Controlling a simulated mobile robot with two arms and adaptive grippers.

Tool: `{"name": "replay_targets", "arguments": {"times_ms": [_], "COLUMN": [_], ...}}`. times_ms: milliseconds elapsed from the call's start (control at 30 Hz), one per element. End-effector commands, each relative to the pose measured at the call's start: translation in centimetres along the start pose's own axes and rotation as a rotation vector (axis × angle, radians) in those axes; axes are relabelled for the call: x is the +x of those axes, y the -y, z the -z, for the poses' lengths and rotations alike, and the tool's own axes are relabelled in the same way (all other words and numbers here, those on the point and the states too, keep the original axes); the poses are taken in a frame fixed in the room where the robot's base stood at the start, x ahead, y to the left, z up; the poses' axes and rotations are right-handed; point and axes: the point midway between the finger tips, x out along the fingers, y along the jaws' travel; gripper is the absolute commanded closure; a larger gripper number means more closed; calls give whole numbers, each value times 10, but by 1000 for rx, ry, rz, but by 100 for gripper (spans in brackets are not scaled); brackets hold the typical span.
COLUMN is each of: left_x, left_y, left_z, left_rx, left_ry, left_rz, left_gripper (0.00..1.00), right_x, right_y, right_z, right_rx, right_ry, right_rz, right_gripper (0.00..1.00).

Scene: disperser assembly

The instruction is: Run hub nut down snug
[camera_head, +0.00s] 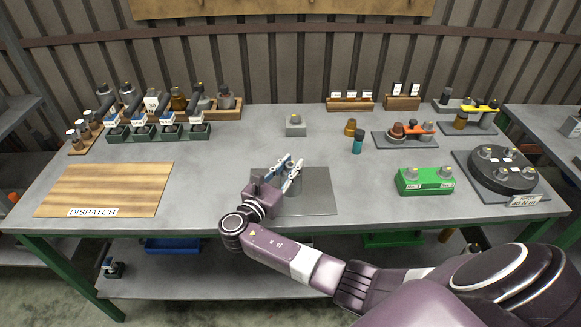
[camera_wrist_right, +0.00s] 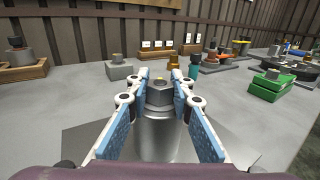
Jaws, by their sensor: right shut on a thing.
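The hub nut (camera_wrist_right: 160,97) is a grey hex nut with a small brassy tip showing at its centre. It sits on top of an upright metal cylinder, the hub (camera_wrist_right: 158,138), on a grey plate (camera_head: 318,203) in the middle of the bench. My right gripper (camera_head: 292,166) reaches over the plate, and its blue-padded fingers (camera_wrist_right: 159,79) are closed around the nut from both sides. Whether the nut touches the hub's top face cannot be told. My left gripper is not in view.
A grey block (camera_head: 295,126) stands behind the plate, with a teal bottle (camera_head: 357,145) to its right. A green block (camera_head: 425,181) and a round dark fixture (camera_head: 502,171) lie right. The wooden dispatch board (camera_head: 105,188) lies left. Bench between is clear.

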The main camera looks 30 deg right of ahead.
Motion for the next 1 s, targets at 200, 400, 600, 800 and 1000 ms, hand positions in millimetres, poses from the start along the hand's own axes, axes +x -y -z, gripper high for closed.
{"name": "replay_targets", "arguments": {"times_ms": [200, 400, 600, 800, 1000], "left_x": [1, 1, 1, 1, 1], "left_y": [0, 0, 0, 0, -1], "left_z": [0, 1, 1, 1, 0], "left_rx": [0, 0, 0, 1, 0], "left_ry": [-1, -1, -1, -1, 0], "left_rz": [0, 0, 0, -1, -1], "left_gripper": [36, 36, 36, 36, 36], "right_x": [1, 1, 1, 1, 0], "right_y": [0, 0, 0, 0, 0], "right_z": [-2, -2, -3, -2, -1], "right_rx": [2, 2, 3, 2, 1], "right_ry": [4, 4, 5, 3, 2], "right_rz": [19, 20, 19, 19, 19], "right_gripper": [100, 100, 78, 61, 61]}}
